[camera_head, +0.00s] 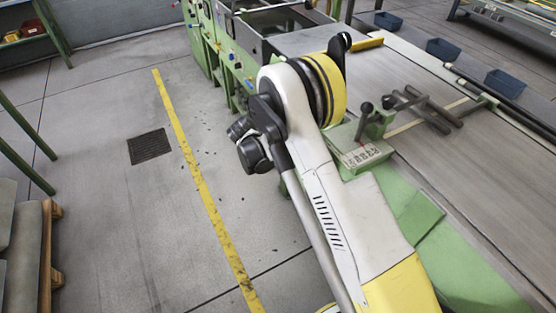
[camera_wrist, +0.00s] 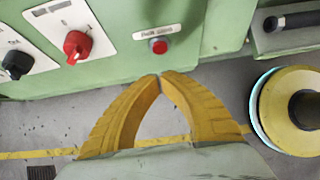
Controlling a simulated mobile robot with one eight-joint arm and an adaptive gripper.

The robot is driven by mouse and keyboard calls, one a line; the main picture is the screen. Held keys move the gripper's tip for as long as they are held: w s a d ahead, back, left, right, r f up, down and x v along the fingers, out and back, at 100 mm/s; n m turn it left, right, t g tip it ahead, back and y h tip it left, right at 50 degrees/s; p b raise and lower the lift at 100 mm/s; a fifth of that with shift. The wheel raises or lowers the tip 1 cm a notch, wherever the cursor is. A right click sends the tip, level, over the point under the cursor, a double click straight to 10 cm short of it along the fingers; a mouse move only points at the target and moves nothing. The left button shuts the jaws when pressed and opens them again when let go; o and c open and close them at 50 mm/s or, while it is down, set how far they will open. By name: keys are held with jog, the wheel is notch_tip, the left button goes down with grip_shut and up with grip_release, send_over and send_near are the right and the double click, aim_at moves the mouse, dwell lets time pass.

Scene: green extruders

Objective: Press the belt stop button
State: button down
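In the wrist view, a small round red button (camera_wrist: 158,46) sits on a green machine panel (camera_wrist: 120,75), under a white label whose text is too blurred to read. My gripper (camera_wrist: 160,75) has two yellow fingers that meet at their tips with nothing between them. In the picture, the tips lie just below the button; I see no contact, and the remaining gap is hard to judge. In the head view, the gripper is not clearly visible, and I cannot pick out this button on the green machine (camera_head: 222,62).
Left of the button are a red rotary knob (camera_wrist: 77,45) and a black knob (camera_wrist: 17,62) on white plates. In the head view, a conveyor (camera_head: 400,80) with blue bins (camera_head: 443,49) lies to the right. The floor left of the yellow line (camera_head: 205,195) has a drain grate (camera_head: 149,146).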

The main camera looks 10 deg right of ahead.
jog(key=shift+w+d+f+b, duration=0.2)
jog(key=shift+d+f+b, duration=0.05)
jog(key=shift+d, duration=0.35)
jog(key=shift+w+d+f+b, duration=0.2)
jog(key=shift+d, duration=0.4)
jog(key=shift+w+d+f+b, duration=0.2)
jog(key=shift+d+f+b, duration=0.05)
jog(key=shift+d, duration=0.35)
jog(key=shift+w+d+f, duration=0.15)
jog(key=shift+d, duration=0.25)
jog(key=shift+w+d+f, duration=0.1)
jog(key=shift+d+f, duration=0.05)
jog(key=shift+d, duration=0.2)
jog(key=shift+a, duration=0.1)
jog(key=a+f+p+v, duration=0.1)
jog(key=p+v, duration=0.3)
jog(key=v, duration=0.9)
jog(key=shift+s+a, duration=0.3)
jog(key=shift+a, duration=0.25)
